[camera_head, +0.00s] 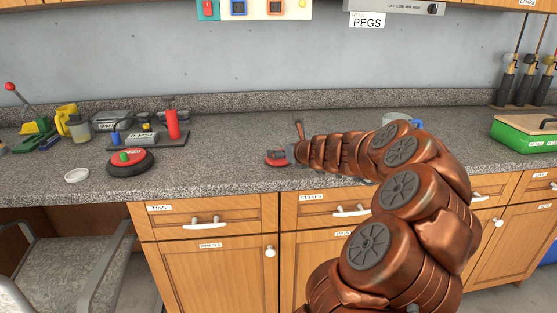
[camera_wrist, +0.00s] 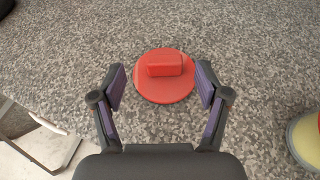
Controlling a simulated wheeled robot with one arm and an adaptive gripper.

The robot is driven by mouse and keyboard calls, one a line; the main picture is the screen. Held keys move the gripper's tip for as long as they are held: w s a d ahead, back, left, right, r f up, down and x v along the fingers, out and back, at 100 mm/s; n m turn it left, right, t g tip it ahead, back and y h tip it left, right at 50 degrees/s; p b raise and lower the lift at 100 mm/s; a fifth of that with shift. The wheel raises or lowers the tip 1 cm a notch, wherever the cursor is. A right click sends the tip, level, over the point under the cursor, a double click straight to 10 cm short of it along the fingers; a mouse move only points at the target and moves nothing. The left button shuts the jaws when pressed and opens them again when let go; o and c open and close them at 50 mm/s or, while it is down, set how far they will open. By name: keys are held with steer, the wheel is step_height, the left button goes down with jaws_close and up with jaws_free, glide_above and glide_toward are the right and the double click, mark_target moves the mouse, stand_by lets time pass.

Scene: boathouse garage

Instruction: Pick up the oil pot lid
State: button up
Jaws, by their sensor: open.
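A red round lid with a raised red block on top, which I take to be the oil pot lid (camera_wrist: 165,87), lies flat on the speckled counter in the wrist view. My gripper (camera_wrist: 160,86) is open, with one finger to each side of the lid and visible gaps at both sides. Nothing is held. In the head view, red (camera_head: 274,160) shows at the end of my arm, beside the dark gripper (camera_head: 288,155); the arm hides much of that area.
A black disc with a red top and green knob (camera_head: 128,159) lies to the left, near a small white dish (camera_head: 77,175). A green case (camera_head: 522,137) stands at right. Counter between is clear.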

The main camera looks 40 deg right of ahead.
steer(key=x, duration=0.4)
steer(key=shift+d+f, duration=0.1)
steer(key=shift+d, duration=0.2)
steer(key=shift+w+d+f, duration=0.1)
steer(key=shift+w+d, duration=0.05)
steer(key=shift+w, duration=0.2)
steer(key=c, duration=1.2)
